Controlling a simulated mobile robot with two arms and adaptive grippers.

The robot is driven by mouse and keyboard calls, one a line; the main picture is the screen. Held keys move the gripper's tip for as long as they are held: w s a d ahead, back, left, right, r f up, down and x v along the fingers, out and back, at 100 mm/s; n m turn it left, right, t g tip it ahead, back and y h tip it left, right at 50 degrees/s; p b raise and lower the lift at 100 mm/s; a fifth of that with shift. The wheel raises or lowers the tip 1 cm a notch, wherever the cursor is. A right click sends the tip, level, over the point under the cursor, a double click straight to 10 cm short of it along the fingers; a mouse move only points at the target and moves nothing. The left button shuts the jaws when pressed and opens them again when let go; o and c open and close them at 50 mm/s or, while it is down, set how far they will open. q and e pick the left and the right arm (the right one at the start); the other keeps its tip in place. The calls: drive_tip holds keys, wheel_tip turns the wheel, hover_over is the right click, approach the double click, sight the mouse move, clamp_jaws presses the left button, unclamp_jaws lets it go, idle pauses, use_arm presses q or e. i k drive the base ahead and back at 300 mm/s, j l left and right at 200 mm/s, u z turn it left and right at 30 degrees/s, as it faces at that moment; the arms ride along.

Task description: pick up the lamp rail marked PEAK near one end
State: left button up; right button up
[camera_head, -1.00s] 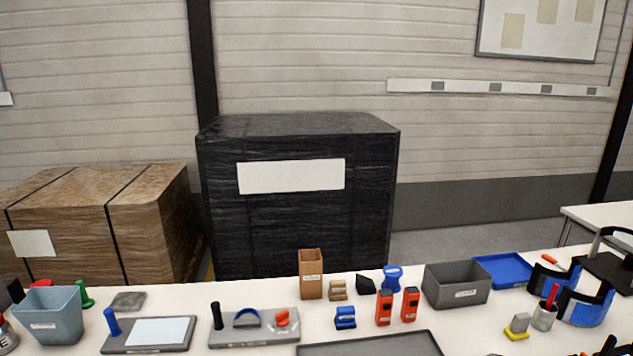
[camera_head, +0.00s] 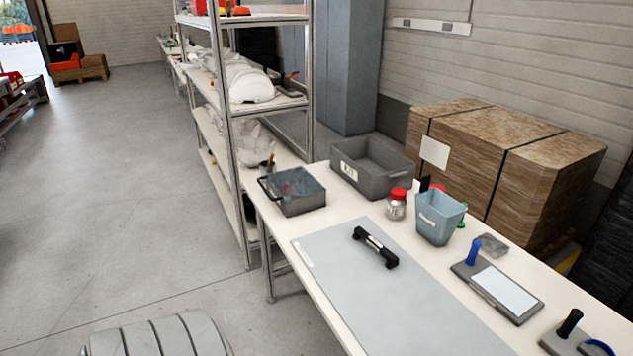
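A short black bar with a pale label in its middle (camera_head: 375,247) lies on the grey mat (camera_head: 350,295) on the table. It looks like a lamp rail, but I cannot read its label, so I cannot tell whether it is marked PEAK. The bar lies at a slant, one end toward the back left and the other toward the front right. Neither of my grippers is in view.
Around the mat stand a dark grey basket (camera_head: 291,207), a grey bin (camera_head: 372,177), a red-lidded jar (camera_head: 396,210), a blue-grey bucket (camera_head: 440,232) and a tablet-like panel (camera_head: 497,288). A shelf rack (camera_head: 232,130) stands beyond the table. Open floor (camera_head: 120,200) lies left.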

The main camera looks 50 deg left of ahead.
sight(375, 246)
drive_tip(key=u, duration=1.35)
drive_tip(key=j+u, duration=0.2)
drive_tip(key=j, duration=0.6)
